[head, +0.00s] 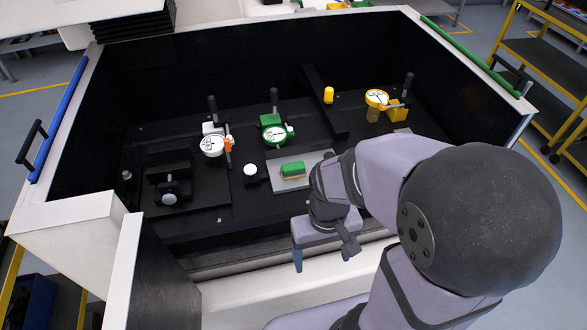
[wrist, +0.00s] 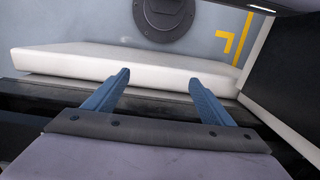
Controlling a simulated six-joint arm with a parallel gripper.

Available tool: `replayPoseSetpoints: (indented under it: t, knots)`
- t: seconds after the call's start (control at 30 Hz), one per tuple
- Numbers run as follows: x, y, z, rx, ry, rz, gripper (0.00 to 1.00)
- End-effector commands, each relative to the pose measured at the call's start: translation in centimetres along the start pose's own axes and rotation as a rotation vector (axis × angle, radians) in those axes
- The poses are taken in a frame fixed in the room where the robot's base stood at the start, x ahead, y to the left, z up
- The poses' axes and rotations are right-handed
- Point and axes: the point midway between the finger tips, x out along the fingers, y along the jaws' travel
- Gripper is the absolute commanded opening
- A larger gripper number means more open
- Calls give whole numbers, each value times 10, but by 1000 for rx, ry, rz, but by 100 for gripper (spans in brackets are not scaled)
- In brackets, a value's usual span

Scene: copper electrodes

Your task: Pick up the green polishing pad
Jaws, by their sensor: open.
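The green polishing pad (head: 293,168) lies on a light grey plate (head: 281,184) in the middle of the black work box, in the head view. A tan layer shows along its lower edge. My gripper (head: 320,258) is nearer the front than the pad, by the box's front edge, and apart from it. In the wrist view my gripper (wrist: 160,92) shows two blue fingers spread wide with nothing between them. The pad is not in the wrist view.
Dial gauges with white (head: 214,144), green (head: 274,135) and yellow (head: 377,99) bodies stand behind the pad. A white round knob (head: 250,170) is just left of the plate. A black clamp fixture (head: 170,187) stands at left. The white front ledge (wrist: 120,63) lies below my fingers.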

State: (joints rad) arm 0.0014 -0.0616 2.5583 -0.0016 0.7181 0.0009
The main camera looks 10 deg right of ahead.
Motion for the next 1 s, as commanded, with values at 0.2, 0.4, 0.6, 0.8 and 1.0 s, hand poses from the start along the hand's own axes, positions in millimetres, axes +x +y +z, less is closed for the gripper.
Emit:
replayPoseSetpoints:
  t: [0.2, 0.4, 0.6, 0.8, 1.0]
  knots:
    - [1, 1, -56, 3, -5, 0, 77]
    - [-24, 1, -152, 4, 127, -1, 77]
    - [-69, 1, -221, 3, 283, -1, 77]
    - [-90, 1, -243, 1, 343, -1, 77]
    - [-83, 1, -246, -1, 342, -1, 77]
